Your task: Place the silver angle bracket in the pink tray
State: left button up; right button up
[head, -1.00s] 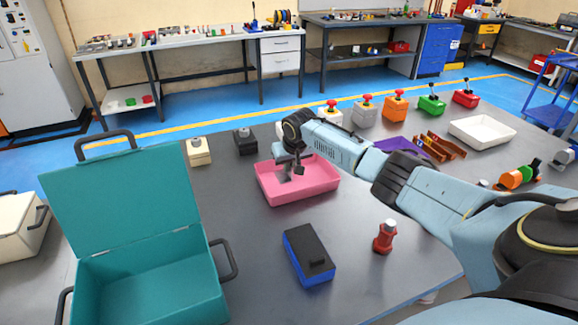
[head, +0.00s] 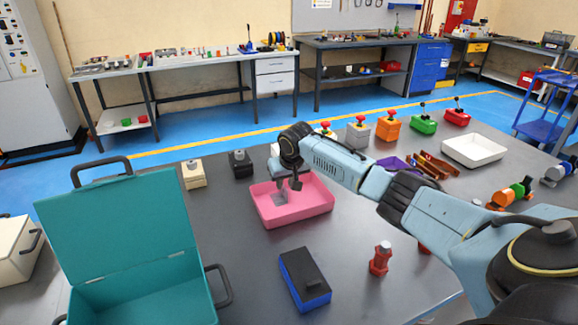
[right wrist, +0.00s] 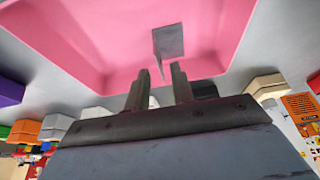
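The pink tray (head: 312,209) stands on the grey table in the head view and fills the top of the right wrist view (right wrist: 90,45). The silver angle bracket (head: 281,197) is inside the tray, on its left side, and its flat grey face shows in the right wrist view (right wrist: 169,41). My right gripper (head: 289,186) is just above the bracket, within the tray's outline. Its two fingers stand apart in the right wrist view (right wrist: 159,78), with a gap between them. The bracket's thin edge points toward this gap; whether it touches a finger is unclear. My left gripper is out of view.
An open teal box (head: 120,240) stands at the left front. A blue and black box (head: 304,280) and a red part (head: 380,258) are in front of the tray. A white tray (head: 474,151) and several coloured switch boxes are farther back right. The table between the teal box and pink tray is clear.

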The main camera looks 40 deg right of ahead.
jog(key=p+v, duration=0.1)
jog(key=v, duration=0.7)
jog(key=shift+r, duration=0.3)
jog(key=shift+s, duration=0.1)
jog(key=shift+a, duration=0.1)
